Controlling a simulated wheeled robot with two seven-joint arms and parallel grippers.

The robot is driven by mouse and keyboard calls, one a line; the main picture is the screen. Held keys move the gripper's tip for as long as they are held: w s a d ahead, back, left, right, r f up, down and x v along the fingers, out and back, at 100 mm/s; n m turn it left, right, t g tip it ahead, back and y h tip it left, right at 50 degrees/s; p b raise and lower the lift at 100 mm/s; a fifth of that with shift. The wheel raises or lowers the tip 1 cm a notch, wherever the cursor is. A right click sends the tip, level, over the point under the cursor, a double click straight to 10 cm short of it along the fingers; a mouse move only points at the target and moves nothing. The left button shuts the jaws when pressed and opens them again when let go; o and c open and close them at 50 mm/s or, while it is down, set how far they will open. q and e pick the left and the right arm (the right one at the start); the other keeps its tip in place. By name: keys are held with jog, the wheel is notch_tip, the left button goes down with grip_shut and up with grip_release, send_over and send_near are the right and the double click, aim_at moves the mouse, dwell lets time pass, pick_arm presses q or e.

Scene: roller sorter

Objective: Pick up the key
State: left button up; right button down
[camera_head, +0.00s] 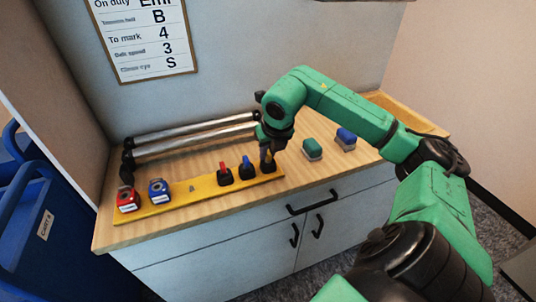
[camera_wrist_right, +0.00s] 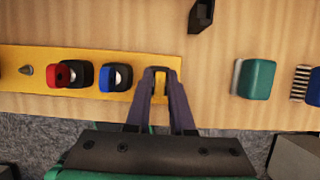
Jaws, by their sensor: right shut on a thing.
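A yellow wooden board (camera_head: 200,192) lies along the front of the counter. Near its right end, my right gripper (camera_head: 268,152) reaches down from above. In the right wrist view its fingers (camera_wrist_right: 160,76) are closed around a small yellow-topped key (camera_wrist_right: 160,88). The key has a dark base and stands at the board; whether it has lifted off cannot be told. A red-topped key (camera_head: 225,171) and a blue-topped key (camera_head: 247,167) stand just left of it on the board. My left gripper is not in view.
A red block (camera_head: 127,200) and a blue block (camera_head: 159,191) sit at the board's left end. Metal rollers (camera_head: 195,133) lie behind. A green-topped block (camera_head: 312,148) and a blue-topped block (camera_head: 346,139) stand to the right. Blue carts (camera_head: 40,215) stand at left.

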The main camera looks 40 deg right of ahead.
notch_tip(320, 180, up, 24)
jog(key=p, duration=1)
jog(key=shift+r, duration=0.25)
